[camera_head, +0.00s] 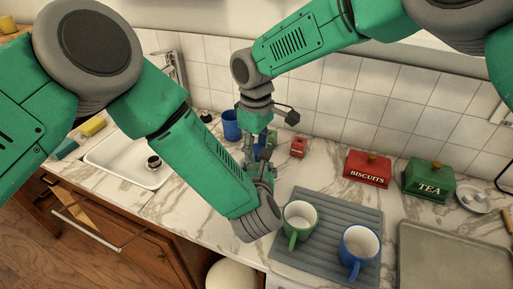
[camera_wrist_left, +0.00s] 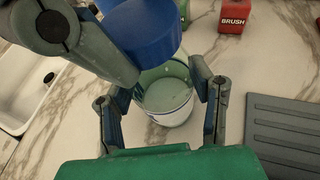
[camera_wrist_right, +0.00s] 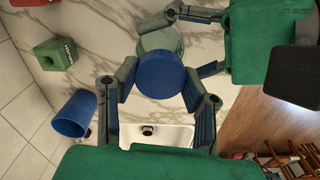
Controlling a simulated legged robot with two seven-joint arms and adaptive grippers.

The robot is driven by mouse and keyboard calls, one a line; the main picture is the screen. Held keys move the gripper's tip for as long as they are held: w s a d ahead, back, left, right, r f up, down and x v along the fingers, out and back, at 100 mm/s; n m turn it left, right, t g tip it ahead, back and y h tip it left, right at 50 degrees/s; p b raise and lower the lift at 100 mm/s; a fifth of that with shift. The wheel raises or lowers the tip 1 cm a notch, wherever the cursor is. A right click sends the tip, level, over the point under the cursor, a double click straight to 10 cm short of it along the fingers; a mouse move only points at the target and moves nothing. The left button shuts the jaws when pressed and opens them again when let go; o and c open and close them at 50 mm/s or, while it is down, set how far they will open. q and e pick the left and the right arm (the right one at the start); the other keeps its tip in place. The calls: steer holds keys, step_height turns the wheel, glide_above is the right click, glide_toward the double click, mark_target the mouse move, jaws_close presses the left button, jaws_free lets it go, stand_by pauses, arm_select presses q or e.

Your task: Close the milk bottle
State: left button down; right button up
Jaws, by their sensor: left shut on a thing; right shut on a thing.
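The milk bottle (camera_wrist_left: 167,100) is clear glass with a pale label and an open mouth. It stands upright on the marble counter between the fingers of my left gripper (camera_wrist_left: 164,100), which is shut on it. The round blue cap (camera_wrist_right: 160,82) is between the fingers of my right gripper (camera_wrist_right: 160,98), which is shut on it. In the left wrist view the cap (camera_wrist_left: 143,30) is above the bottle and offset toward the far side, leaving much of the mouth uncovered. In the head view the arms largely hide both things.
A blue cup (camera_head: 231,125) stands behind, near the wall. A red brush box (camera_wrist_left: 236,15) is close by. A grey drying mat (camera_head: 330,262) carries a green mug (camera_head: 299,216) and a blue mug (camera_head: 359,246). The sink (camera_head: 128,160) is at left.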

steer(key=o, duration=1.4)
step_height(320, 180, up, 12)
steer(key=shift+w, duration=0.15)
arm_select(q)
steer(key=c, duration=0.6)
jaws_free()
